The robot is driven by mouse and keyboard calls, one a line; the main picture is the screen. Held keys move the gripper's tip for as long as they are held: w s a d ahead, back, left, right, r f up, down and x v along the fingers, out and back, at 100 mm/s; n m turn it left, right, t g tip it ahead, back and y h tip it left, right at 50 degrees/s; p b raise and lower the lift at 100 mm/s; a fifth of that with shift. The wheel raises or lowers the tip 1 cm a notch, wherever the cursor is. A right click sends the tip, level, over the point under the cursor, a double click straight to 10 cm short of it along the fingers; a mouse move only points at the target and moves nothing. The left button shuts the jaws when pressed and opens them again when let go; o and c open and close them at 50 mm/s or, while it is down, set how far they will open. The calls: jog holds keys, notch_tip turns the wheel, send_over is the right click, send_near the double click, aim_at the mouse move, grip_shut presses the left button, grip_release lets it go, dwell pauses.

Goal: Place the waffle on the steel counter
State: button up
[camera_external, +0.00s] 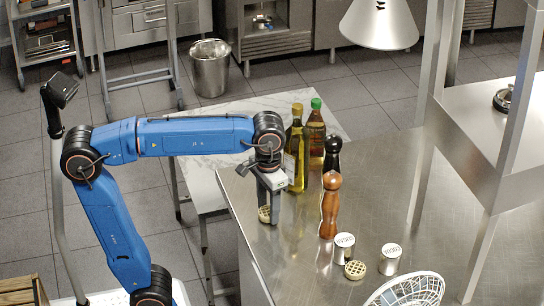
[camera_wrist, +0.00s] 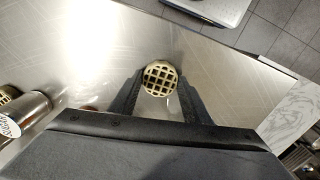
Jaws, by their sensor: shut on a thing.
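A round, grid-patterned waffle (camera_external: 263,214) is between the fingertips of my gripper (camera_external: 270,205), near the left edge of the steel counter (camera_external: 300,265). In the wrist view the waffle (camera_wrist: 160,78) lies between the two dark fingers of my gripper (camera_wrist: 161,86), with the steel surface (camera_wrist: 90,60) around it. My gripper points down and is shut on the waffle. The waffle is low over the counter; I cannot tell whether it touches it. A second waffle (camera_external: 355,269) lies on the counter farther right, beside two metal shakers.
Oil bottles (camera_external: 295,150), a dark mill (camera_external: 332,152) and a brown wooden mill (camera_external: 330,205) stand right of my gripper. The counter's front left is clear. A marble-topped table (camera_external: 205,180) adjoins at the left.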

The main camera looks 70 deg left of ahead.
aim_at(268, 211)
jog(key=shift+f, duration=0.15)
jog(key=o, duration=1.1)
notch_tip(268, 211, up, 12)
jog(key=shift+r, duration=0.1)
dwell(0.5)
